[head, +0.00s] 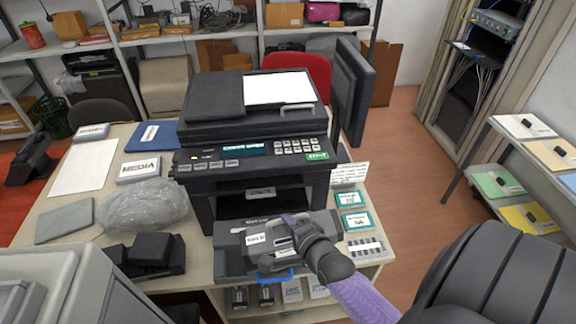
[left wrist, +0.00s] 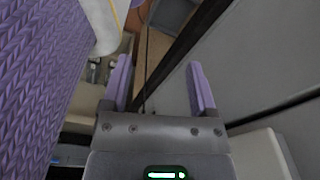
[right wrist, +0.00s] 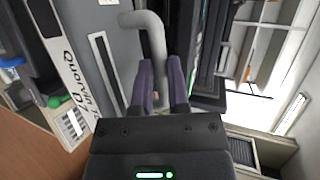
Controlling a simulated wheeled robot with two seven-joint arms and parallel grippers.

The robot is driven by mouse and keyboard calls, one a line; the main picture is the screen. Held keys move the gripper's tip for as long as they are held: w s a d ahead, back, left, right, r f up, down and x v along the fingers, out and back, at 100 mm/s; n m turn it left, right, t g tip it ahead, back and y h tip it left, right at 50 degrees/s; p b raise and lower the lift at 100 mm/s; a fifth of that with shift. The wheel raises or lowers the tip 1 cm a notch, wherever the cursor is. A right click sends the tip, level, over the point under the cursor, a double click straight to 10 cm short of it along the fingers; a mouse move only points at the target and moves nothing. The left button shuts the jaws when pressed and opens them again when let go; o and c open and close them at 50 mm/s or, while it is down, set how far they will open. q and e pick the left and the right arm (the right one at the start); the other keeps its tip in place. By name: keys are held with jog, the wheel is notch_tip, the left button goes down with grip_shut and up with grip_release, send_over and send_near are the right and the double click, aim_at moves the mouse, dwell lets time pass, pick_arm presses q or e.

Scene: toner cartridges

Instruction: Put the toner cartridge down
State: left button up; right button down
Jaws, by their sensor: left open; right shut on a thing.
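The dark grey toner cartridge (head: 235,262), with white labels and a blue part on its near edge, is at the front of the printer (head: 255,150). My right gripper (head: 290,232) is over its right part, shut on its curved grey handle (right wrist: 152,32), which runs between the fingers in the right wrist view. I cannot tell whether the cartridge rests on the printer's open front or is held just above it. My left gripper (left wrist: 160,90) is open and empty in the left wrist view; it does not show in the head view.
A black unit (head: 148,255) and a clear plastic bag (head: 143,205) lie left of the printer on the table (head: 75,180). Small teal-edged boxes (head: 355,220) stand on the right. A dark chair (head: 490,275) is at the lower right.

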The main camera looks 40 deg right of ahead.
aim_at(266, 230)
jog(key=shift+m, duration=0.8)
jog(key=w+a+f+b, duration=0.1)
jog(key=w+f+b, duration=0.1)
jog(key=b, duration=0.2)
jog(key=w+f+b, duration=0.2)
jog(key=b, duration=0.2)
jog(key=w+a+f+b, duration=0.1)
jog(key=w+f+b, duration=0.1)
jog(key=b, duration=0.3)
jog(key=shift+a+f, duration=0.3)
jog(key=shift+f, duration=0.2)
notch_tip(266, 230, down, 9)
jog(key=b, duration=0.4)
jog(key=shift+f, duration=0.25)
jog(key=c, duration=1.1)
grip_release()
jog(key=shift+f, duration=0.15)
jog(key=o, duration=0.5)
